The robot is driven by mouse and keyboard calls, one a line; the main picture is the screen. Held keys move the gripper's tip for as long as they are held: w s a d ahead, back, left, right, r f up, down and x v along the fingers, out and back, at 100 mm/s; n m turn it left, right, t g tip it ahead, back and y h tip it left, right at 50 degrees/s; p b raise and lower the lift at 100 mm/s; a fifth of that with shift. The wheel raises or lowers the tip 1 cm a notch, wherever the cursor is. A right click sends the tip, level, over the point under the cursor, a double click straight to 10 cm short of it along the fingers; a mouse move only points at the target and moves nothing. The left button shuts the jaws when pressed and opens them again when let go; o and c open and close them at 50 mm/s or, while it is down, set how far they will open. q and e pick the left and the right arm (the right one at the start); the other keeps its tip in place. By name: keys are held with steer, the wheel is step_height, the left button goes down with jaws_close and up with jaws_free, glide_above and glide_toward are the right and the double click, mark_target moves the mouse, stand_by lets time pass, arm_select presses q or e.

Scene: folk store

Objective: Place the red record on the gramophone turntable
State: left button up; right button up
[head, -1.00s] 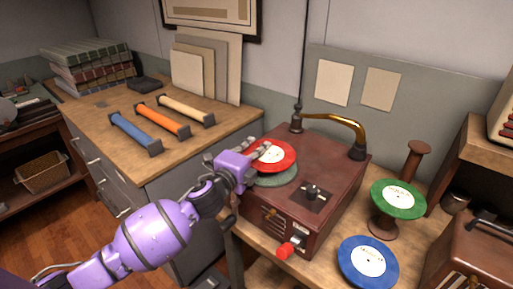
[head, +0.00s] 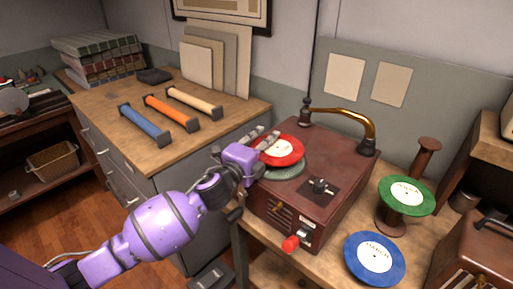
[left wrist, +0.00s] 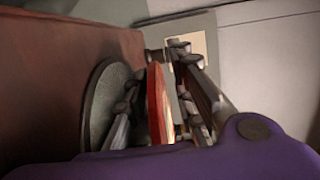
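The red record (head: 282,151), with a pale label, is level just above the grey-green turntable (head: 286,172) on the brown gramophone (head: 318,190). A narrow gap shows between them. My left gripper (head: 268,141) comes from the left and has its fingers on the record's left side. In the left wrist view, the red record (left wrist: 158,105) shows nearly edge-on between the fingers, with the turntable (left wrist: 99,105) beside it. The gripper looks shut on the record, though finger contact is partly hidden. My right gripper is not in view.
A green record (head: 407,197) sits on a spool-like stand at the right. A blue record (head: 374,259) lies in front of it. The gramophone's brass tonearm (head: 345,115) arches behind the turntable. A wooden counter (head: 170,150) with three coloured bars stands at the left.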

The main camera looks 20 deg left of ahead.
arm_select(q)
steer(key=s, duration=0.3)
steer(key=s+a, duration=0.1)
steer(key=s, duration=0.6)
steer(key=shift+s+a, duration=0.3)
steer(key=shift+s, duration=0.05)
steer(key=shift+s+a, duration=0.1)
steer(key=shift+s, duration=0.45)
steer(key=shift+r, duration=0.15)
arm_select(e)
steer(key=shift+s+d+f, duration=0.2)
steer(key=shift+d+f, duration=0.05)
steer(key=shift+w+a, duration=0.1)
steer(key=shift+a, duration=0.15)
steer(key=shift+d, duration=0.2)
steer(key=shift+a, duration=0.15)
